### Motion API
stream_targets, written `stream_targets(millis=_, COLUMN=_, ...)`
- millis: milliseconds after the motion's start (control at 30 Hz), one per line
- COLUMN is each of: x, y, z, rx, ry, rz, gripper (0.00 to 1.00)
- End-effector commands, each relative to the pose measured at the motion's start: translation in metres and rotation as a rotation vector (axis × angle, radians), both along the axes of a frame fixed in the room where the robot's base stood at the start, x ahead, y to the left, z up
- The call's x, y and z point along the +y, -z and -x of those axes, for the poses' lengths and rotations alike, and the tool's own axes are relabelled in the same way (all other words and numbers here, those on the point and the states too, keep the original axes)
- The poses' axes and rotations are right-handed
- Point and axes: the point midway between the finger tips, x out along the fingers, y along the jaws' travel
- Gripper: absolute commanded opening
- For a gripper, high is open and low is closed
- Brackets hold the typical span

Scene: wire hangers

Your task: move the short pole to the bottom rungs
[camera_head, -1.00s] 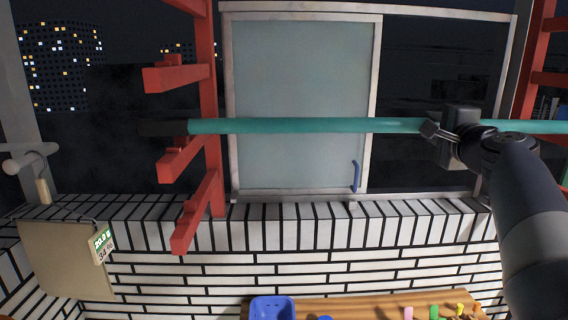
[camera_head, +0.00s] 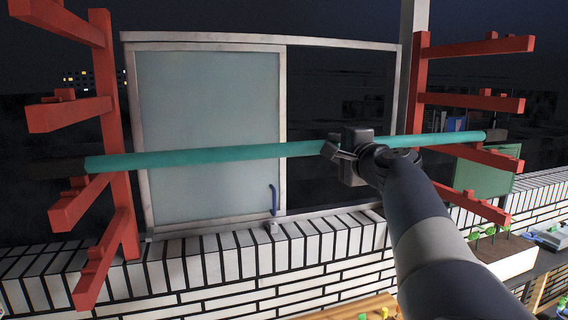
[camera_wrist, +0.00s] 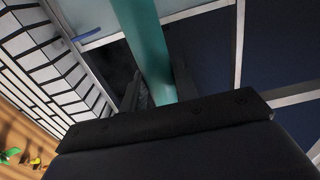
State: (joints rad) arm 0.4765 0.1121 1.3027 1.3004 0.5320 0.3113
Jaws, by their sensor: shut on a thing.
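A long teal pole (camera_head: 220,156) with dark ends spans the view between two red racks. My gripper (camera_head: 337,149) is shut on it right of its middle; the wrist view shows the pole (camera_wrist: 143,40) between the jaws (camera_wrist: 158,92). The left rack (camera_head: 122,170) and right rack (camera_head: 418,85) each have several rungs. On both sides the pole's end shows between the second and third rungs from the top. The bottom left rung (camera_head: 100,265) and bottom right rung (camera_head: 468,203) are bare. I cannot tell whether the pole touches any rung.
A window frame (camera_head: 215,43) with a frosted pane (camera_head: 205,110) stands behind the pole. A white brick wall (camera_head: 225,260) runs below it. A planter (camera_head: 505,255) stands at lower right, and a wooden surface (camera_head: 350,307) with small coloured things lies at the bottom.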

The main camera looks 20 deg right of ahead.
Motion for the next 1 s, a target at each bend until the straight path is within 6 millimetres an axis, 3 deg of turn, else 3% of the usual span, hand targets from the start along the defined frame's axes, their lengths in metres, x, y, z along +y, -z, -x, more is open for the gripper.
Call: stream_targets(millis=1000, x=-0.002, y=-0.006, z=0.055, rx=-0.003, ry=0.002, rz=0.001, gripper=0.00)
